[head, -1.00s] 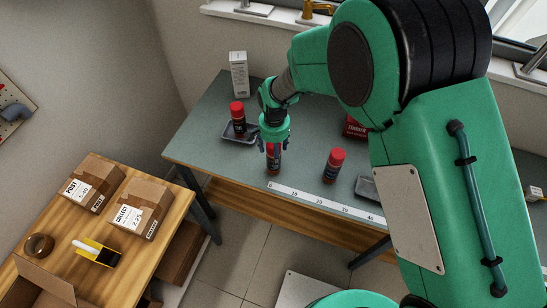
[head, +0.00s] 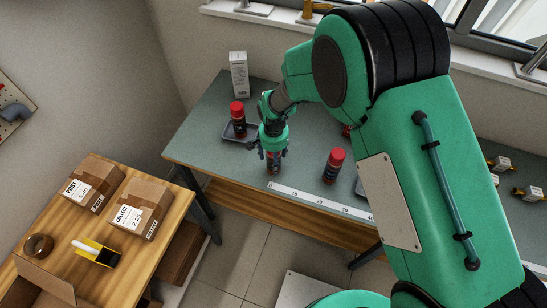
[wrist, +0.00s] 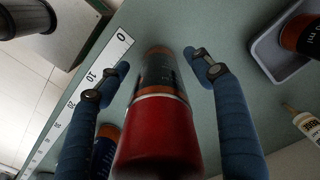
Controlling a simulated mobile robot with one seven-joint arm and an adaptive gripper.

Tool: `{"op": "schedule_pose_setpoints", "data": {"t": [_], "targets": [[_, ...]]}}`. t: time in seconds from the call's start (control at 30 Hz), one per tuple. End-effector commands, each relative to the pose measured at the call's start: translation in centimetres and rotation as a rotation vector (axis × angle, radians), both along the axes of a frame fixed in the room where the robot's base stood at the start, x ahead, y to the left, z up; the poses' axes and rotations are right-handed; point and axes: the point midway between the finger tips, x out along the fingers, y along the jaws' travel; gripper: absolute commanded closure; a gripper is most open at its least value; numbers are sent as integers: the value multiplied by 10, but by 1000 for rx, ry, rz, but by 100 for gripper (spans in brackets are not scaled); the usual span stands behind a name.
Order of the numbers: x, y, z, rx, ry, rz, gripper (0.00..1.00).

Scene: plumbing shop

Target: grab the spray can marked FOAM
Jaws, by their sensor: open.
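A spray can with a red cap (wrist: 158,130) and a dark body stands on the grey-green bench, between my gripper's fingers in the wrist view. In the wrist view my gripper (wrist: 160,63) is open, with one blue finger on each side of the can and visible gaps. I cannot read FOAM on this can. Other red-capped cans stand in a tray at left (head: 238,120) and to the right (head: 334,165). Their markings are too small to read.
A white ruler strip (head: 318,203) runs along the bench's front edge. The grey tray (head: 229,137) holds the left can. A white box (head: 239,74) stands at the back. A wooden table with cartons (head: 139,208) is at lower left.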

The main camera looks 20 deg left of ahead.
Motion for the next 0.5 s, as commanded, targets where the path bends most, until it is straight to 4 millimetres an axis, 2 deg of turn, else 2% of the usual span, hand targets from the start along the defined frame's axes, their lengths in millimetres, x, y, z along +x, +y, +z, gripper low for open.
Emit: {"op": "schedule_pose_setpoints", "data": {"t": [0.3, 0.37, 0.5], "targets": [[0, 0, 0, 0, 0, 0, 34], [0, 0, 0, 0, 0, 0, 44], [0, 0, 0, 0, 0, 0, 72]]}}
